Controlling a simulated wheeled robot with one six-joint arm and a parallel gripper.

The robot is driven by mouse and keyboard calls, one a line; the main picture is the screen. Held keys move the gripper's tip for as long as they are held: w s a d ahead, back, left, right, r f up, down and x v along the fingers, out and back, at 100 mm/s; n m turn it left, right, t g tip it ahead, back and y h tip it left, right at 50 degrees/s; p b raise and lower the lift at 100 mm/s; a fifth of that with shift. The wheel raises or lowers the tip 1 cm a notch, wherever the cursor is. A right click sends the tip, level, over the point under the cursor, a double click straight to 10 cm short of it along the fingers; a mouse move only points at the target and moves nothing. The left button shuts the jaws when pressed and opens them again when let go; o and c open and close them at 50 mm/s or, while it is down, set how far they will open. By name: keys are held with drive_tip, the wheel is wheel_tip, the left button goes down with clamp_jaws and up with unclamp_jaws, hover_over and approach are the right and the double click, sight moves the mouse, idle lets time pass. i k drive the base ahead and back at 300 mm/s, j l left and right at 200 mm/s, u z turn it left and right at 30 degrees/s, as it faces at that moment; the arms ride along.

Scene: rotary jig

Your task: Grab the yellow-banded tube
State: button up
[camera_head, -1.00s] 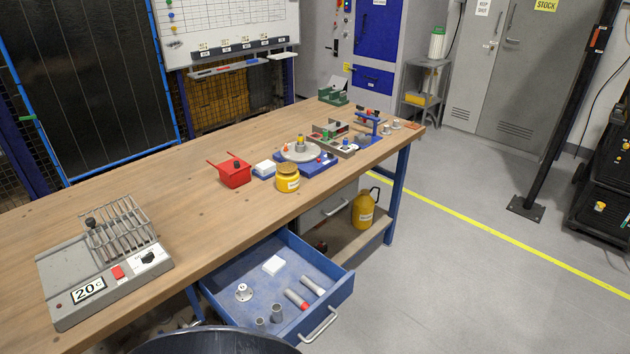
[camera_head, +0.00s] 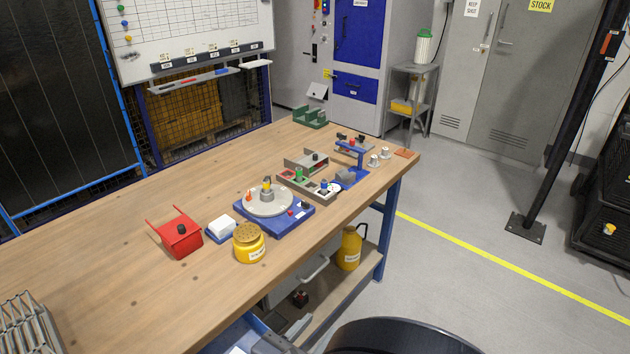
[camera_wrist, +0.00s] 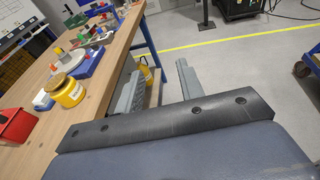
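The rotary jig, a pale round plate on a blue base (camera_head: 295,218), stands on the workbench. A small upright grey piece with a yellow upper part (camera_head: 267,189) stands on its plate; it is too small to tell whether this is the yellow-banded tube. Small orange and red pieces are near it. The jig also shows at the upper left of the wrist view (camera_wrist: 84,67). My gripper (camera_wrist: 160,70) is open in the wrist view, its two grey fingers wide apart with nothing between them. It is off the bench's front edge, to the right of the jig in that view.
A yellow jar (camera_head: 249,243), a red box (camera_head: 181,236) and a white block in a blue tray (camera_head: 220,229) stand left of the jig. Grey trays (camera_head: 306,178) and a blue stand (camera_head: 349,157) are behind it.

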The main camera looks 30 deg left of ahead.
sight(266, 182)
drive_tip(key=i+u, duration=0.25)
drive_tip(key=i, duration=0.15)
drive_tip(key=i+l+u, duration=0.2)
drive_tip(key=i, duration=0.25)
drive_tip(key=i+u, duration=0.7)
drive_tip(key=i+l+u, duration=0.1)
drive_tip(key=i+u, duration=0.2)
drive_tip(key=k+j+u, duration=0.15)
drive_tip(key=k, duration=0.5)
drive_tip(key=i+z, duration=0.1)
drive_tip(key=i+l, duration=0.1)
drive_tip(key=l, duration=0.45)
